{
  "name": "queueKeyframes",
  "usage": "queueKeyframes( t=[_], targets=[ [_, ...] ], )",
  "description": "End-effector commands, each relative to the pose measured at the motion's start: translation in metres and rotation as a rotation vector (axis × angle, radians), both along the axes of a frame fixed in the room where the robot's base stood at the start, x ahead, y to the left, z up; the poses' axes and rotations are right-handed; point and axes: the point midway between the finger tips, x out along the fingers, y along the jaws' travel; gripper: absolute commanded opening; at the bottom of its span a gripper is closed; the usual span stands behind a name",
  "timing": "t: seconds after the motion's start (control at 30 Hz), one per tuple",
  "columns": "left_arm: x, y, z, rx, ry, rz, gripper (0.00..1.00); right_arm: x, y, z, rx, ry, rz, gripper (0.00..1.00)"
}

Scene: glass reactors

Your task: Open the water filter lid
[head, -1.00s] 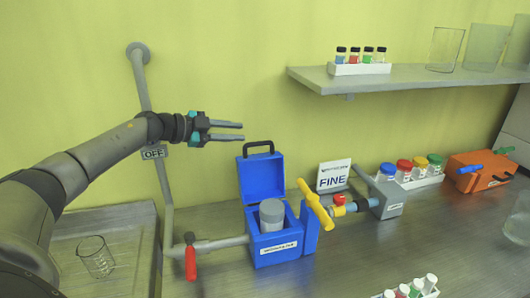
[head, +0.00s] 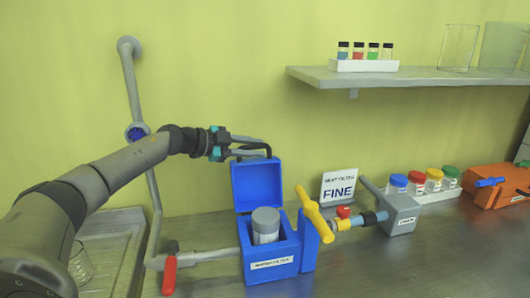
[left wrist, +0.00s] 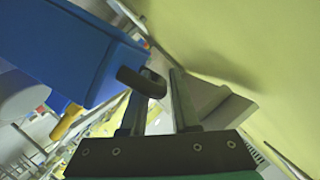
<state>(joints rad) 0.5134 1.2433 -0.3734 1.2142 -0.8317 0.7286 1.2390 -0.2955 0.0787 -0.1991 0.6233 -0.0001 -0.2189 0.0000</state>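The blue water filter box (head: 272,264) stands on the counter with its lid (head: 258,185) raised upright at the back. A grey cylinder with a pale lower part (head: 265,224) sits inside the open box. My left gripper (head: 267,150) is at the black handle on top of the lid. In the left wrist view the gripper's fingers (left wrist: 157,100) are apart, and the handle (left wrist: 142,81) overlaps the left finger near its tip. I cannot tell whether the fingers touch the handle. The lid fills the upper left there (left wrist: 62,45). My right gripper is not in view.
A yellow valve handle (head: 315,215) and a grey unit (head: 403,214) stand right of the box. A red-handled pipe valve (head: 169,276) is at its left. A FINE sign (head: 338,185) and colour-capped jars (head: 397,184) are behind. A shelf (head: 420,76) is above.

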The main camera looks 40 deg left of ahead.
Motion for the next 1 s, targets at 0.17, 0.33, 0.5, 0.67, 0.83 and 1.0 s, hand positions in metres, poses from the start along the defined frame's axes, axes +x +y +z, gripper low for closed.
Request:
queueKeyframes(
  t=[0.17, 0.33, 0.5, 0.67, 0.83, 1.0],
  targets=[
    [0.0003, 0.0002, -0.0007, 0.002, -0.001, 0.002, 0.29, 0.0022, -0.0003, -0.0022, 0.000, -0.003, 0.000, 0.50],
    [0.0003, 0.0001, -0.0005, 0.002, 0.000, 0.002, 0.24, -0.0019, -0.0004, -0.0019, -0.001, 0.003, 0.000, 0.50],
    [0.0003, 0.0001, -0.0005, 0.001, -0.001, 0.001, 0.05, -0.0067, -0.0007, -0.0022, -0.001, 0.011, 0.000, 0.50],
    [0.0003, 0.0001, -0.0005, 0.002, -0.001, 0.002, 0.00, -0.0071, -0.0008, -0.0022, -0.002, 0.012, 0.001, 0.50],
    [0.0003, 0.0002, -0.0006, 0.002, -0.001, 0.002, 0.00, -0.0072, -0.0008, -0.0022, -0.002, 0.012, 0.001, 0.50],
    [0.0003, 0.0003, -0.0005, 0.003, -0.001, 0.002, 0.00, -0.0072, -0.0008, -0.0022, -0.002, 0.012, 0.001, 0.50]
  ],
)
